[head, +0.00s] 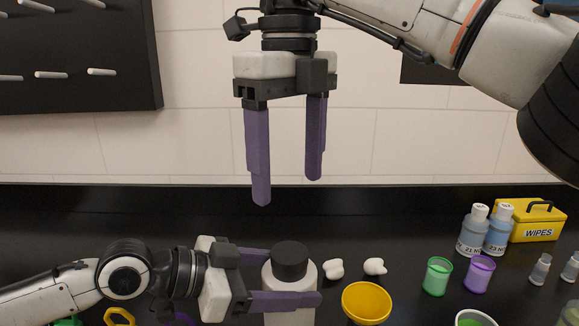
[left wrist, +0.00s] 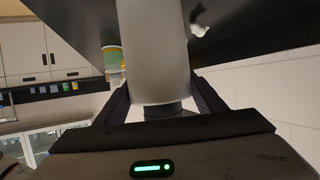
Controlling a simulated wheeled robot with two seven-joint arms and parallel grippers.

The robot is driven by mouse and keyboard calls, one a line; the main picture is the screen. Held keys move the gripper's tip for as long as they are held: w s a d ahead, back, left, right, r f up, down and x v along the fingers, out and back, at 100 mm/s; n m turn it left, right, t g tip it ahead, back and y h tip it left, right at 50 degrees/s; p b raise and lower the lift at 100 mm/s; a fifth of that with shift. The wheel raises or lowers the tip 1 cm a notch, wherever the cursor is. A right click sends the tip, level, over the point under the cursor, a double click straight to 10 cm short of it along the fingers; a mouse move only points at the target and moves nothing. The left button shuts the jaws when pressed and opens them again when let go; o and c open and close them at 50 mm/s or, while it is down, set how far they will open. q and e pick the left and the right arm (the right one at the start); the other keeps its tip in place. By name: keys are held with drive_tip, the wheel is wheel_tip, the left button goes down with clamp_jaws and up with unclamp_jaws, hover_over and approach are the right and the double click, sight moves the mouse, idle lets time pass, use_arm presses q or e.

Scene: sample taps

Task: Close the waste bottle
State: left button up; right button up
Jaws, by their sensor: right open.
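The waste bottle (head: 304,272) is a white bottle standing upright at the front middle of the counter, with a black cap (head: 290,260) on its top. I cannot tell how tight the cap is. My left gripper (head: 293,278) comes in from the left, its purple fingers on both sides of the bottle and shut on it. In the left wrist view the bottle (left wrist: 155,50) stands between the fingers, its lower part out of frame. My right gripper (head: 288,190) hangs above the cap, fingers pointing down, open and empty, apart from the cap.
Two white lumps (head: 334,269) and a yellow bowl (head: 366,303) lie just right of the bottle. Green (head: 437,276) and purple (head: 479,274) cups, labelled bottles (head: 473,231) and a yellow wipes box (head: 538,220) stand farther right. The counter behind the bottle is clear.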

use_arm(q)
drive_tip(key=o, duration=2.2)
drive_tip(key=shift+c, duration=0.2)
drive_tip(key=b+v, duration=0.1)
drive_tip(key=v, duration=0.8)
drive_tip(key=shift+a+b, duration=0.1)
drive_tip(key=shift+b, duration=0.2)
drive_tip(key=shift+s+a+r, duration=0.2)
drive_tip(key=shift+a+r, duration=0.15)
drive_tip(key=shift+a, duration=0.1)
